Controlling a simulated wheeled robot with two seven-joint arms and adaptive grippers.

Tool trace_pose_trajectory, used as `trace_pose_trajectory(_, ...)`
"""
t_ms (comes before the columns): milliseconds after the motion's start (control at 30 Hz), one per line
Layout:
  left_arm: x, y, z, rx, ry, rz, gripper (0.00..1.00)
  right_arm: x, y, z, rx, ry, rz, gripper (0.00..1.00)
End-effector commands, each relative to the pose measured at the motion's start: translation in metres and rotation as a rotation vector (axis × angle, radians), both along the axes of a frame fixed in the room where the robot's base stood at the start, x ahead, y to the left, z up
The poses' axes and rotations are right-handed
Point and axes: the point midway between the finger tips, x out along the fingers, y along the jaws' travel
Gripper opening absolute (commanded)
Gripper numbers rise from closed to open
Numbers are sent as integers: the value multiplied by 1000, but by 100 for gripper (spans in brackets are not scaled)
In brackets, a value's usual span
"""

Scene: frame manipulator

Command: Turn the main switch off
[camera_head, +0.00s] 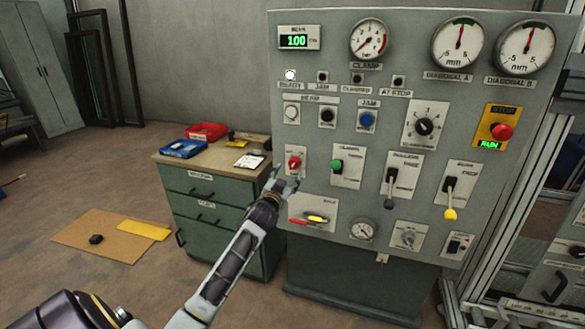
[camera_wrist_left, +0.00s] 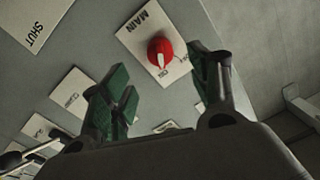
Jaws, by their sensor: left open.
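The main switch is a red rotary knob (camera_head: 294,162) on a white plate at the left of the grey control panel (camera_head: 330,205). In the left wrist view the red knob (camera_wrist_left: 161,50) sits on the plate marked MAIN (camera_wrist_left: 137,38). Its white pointer points toward a small label that seems to read ON. My left gripper (camera_head: 285,182) is open and empty, just below the knob in the head view. In the wrist view the knob appears between the spread green-padded fingers (camera_wrist_left: 160,66); I cannot tell whether they reach around it. My right gripper is not visible.
A green knob (camera_head: 337,164) sits to the right of the main switch. A red-and-yellow handle (camera_head: 308,218) is below it. A red stop button (camera_head: 502,131) is at the far right. A drawer cabinet (camera_head: 215,205) with trays stands left of the panel.

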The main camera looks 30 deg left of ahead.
Motion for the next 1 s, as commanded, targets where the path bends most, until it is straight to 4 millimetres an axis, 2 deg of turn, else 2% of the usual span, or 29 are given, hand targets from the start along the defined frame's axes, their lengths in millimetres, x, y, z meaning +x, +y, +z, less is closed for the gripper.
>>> trace_pose_trajectory(233,20,5,0,0,-1,0,61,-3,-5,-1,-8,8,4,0)
trace_pose_trajectory(567,46,13,0,1,-2,-1,61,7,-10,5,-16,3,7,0)
trace_pose_trajectory(1000,74,21,0,0,-1,-1,61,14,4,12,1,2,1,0)
